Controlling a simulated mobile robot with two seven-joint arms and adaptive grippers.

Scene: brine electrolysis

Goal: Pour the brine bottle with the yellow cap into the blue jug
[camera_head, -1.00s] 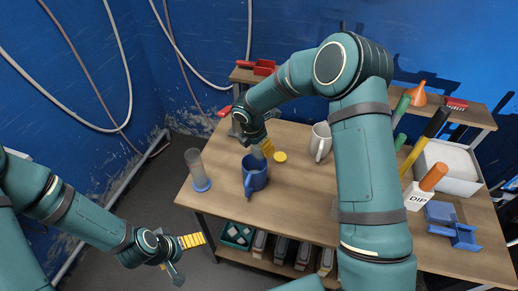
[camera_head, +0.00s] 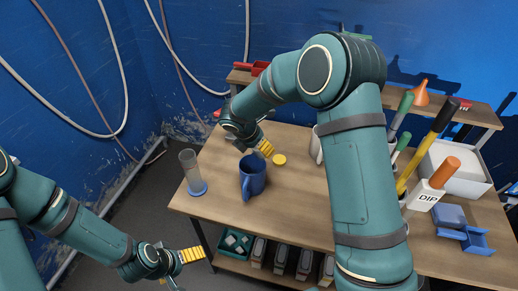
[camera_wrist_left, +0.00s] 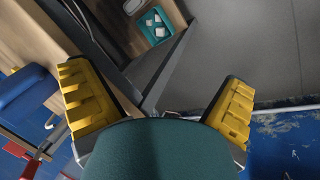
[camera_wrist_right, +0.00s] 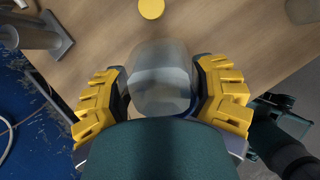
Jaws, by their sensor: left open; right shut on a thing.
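The blue jug (camera_head: 258,182) stands upright near the front left of the table, its handle toward the front. My right gripper (camera_head: 256,148) is just behind the jug. In the right wrist view its yellow fingers are shut on a clear, greyish bottle (camera_wrist_right: 162,80); the bottle is mostly hidden in the head view, so its tilt there is unclear. A yellow cap (camera_head: 279,160) lies flat on the table, off the bottle, right of the jug; it also shows in the right wrist view (camera_wrist_right: 151,8). My left gripper (camera_head: 184,264) is open and empty, low in front of the table's left end.
A white mug (camera_head: 316,146) is partly hidden by my right arm. A DIP holder (camera_head: 425,196), a white box (camera_head: 457,165) and blue trays (camera_head: 463,236) crowd the right. A teal crate (camera_head: 235,243) sits on the lower shelf.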

